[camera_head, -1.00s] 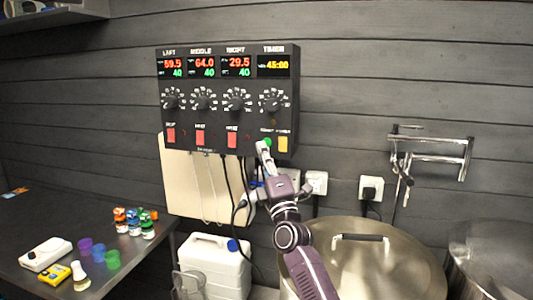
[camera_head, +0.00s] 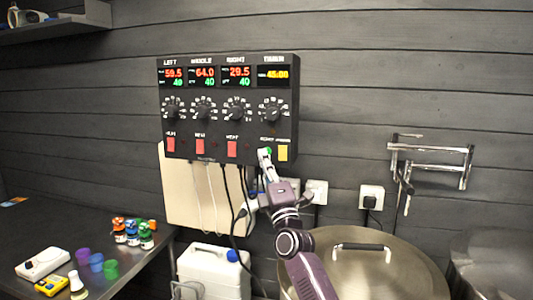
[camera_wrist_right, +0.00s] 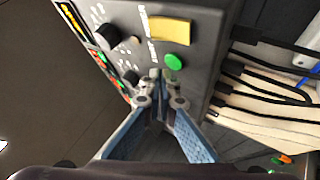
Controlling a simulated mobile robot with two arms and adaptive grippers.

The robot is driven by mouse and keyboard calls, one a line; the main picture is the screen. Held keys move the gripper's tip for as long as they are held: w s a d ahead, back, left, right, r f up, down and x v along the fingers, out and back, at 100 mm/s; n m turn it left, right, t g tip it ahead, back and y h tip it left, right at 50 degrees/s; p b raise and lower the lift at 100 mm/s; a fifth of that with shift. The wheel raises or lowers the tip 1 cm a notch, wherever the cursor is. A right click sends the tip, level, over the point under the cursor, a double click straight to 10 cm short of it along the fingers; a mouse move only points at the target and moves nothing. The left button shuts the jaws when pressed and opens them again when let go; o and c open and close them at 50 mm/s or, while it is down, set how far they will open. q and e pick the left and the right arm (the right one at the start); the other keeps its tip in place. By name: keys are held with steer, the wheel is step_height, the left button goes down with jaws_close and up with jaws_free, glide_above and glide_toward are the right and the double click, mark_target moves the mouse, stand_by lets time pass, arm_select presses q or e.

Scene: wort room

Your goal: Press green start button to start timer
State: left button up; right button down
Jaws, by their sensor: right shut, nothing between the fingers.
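The black control panel (camera_head: 228,120) hangs on the wall, with displays, knobs and red switches. Its timer display (camera_head: 274,75) at the top right reads 45:00. The green start button (camera_wrist_right: 174,62) sits next to a yellow button (camera_wrist_right: 170,30) in the right wrist view. In the head view the green button is mostly hidden behind my right gripper (camera_head: 265,154). My right gripper is shut and empty, and its fingertips (camera_wrist_right: 158,75) are just beside the green button. I cannot tell whether they touch the panel. My left gripper is not in view.
Cables (camera_head: 226,195) hang below the panel in front of a beige board (camera_head: 180,200). A large lidded pot (camera_head: 400,262) stands below right, near a wall tap (camera_head: 430,160). A metal table (camera_head: 50,225) at left holds small bottles and cups. A white canister (camera_head: 212,270) stands below.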

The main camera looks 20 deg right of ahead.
stand_by(0.7)
steer(key=shift+w+d, duration=0.25)
steer(key=shift+w, duration=0.1)
steer(key=shift+w+d+b, duration=0.2)
steer(key=shift+w+b, duration=0.1)
steer(key=shift+b, duration=0.15)
stand_by(0.4)
steer(key=shift+r, duration=0.1)
steer(key=shift+s+a+p, duration=0.25)
steer(key=shift+s+p, duration=0.1)
steer(key=shift+p, duration=0.45)
steer(key=shift+s+a, duration=0.2)
steer(key=shift+s, duration=0.15)
